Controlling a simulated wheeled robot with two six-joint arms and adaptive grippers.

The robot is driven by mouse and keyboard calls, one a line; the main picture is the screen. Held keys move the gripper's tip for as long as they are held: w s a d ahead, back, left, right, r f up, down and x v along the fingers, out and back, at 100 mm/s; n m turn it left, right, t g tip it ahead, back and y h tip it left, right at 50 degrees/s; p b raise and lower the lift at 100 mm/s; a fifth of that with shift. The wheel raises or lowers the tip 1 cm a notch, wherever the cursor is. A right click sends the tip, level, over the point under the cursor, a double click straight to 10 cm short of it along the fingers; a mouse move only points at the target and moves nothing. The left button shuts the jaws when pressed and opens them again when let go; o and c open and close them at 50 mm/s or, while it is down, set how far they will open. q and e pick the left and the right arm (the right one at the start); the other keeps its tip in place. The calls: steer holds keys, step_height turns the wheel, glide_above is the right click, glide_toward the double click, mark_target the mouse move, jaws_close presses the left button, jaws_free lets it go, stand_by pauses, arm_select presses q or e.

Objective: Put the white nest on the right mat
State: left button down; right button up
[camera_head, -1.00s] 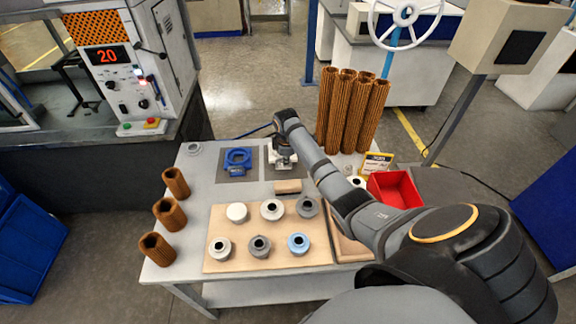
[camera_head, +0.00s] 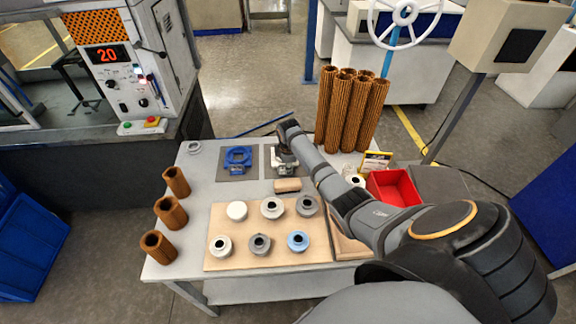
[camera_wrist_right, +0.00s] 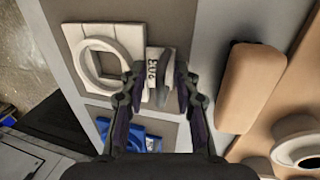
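The white nest (camera_wrist_right: 101,62) is a pale plate with a round ring and a tab marked with dark characters. It lies on the grey right mat (camera_wrist_right: 72,22); in the head view my arm partly hides it. My right gripper (camera_wrist_right: 160,75) is low over the tab end, its two fingers apart on either side of the tab and a small upright grey piece. I see a gap between the fingers and that piece. The right mat also shows in the head view (camera_head: 270,173). My left gripper is not in view.
The blue nest (camera_head: 238,157) sits on the left mat (camera_head: 225,177). A tan block (camera_head: 288,185) lies just in front of the right mat. Several ring-like caps stand on a tan board (camera_head: 215,208). Brown cartridges stand at the left and back right. A red bin (camera_head: 395,188) is right.

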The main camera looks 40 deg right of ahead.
steer(key=shift+r, duration=0.1)
steer(key=shift+r, duration=0.35)
steer(key=v, duration=1.1)
steer(key=shift+r, duration=0.2)
steer(key=shift+a+f, duration=0.1)
steer(key=shift+f, duration=0.05)
